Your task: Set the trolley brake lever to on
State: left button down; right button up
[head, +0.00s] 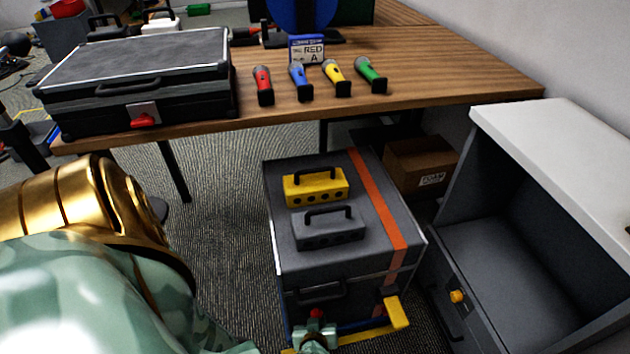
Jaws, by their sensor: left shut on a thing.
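The trolley (362,337) is a low yellow frame at the bottom edge, under a dark grey case (285,225) with an orange stripe. A yellow block (397,312) stands at its right front corner. The brake lever (316,313) shows as a small red tip at the case's front. My left gripper (315,338) is at the lower edge of the view, shut on the brake lever. The gripper hides most of the lever, so I cannot tell its setting. My right gripper is out of view.
A yellow box (316,189) and a grey box (329,232) with handles sit on the case. An open grey cabinet (530,270) stands close on the right. Behind is a wooden table (430,75) with a black case (140,65) and several coloured flashlights.

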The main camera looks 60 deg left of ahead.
pick_arm(q)
jog(key=shift+w+r+m+g+y, duration=0.2)
jog(key=shift+w+m+g+y, duration=0.1)
jog(key=shift+w+g, duration=0.25)
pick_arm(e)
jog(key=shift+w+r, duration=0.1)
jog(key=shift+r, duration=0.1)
pick_arm(q)
jog(key=c, duration=1.4)
grip_release()
jog(key=shift+d, duration=0.1)
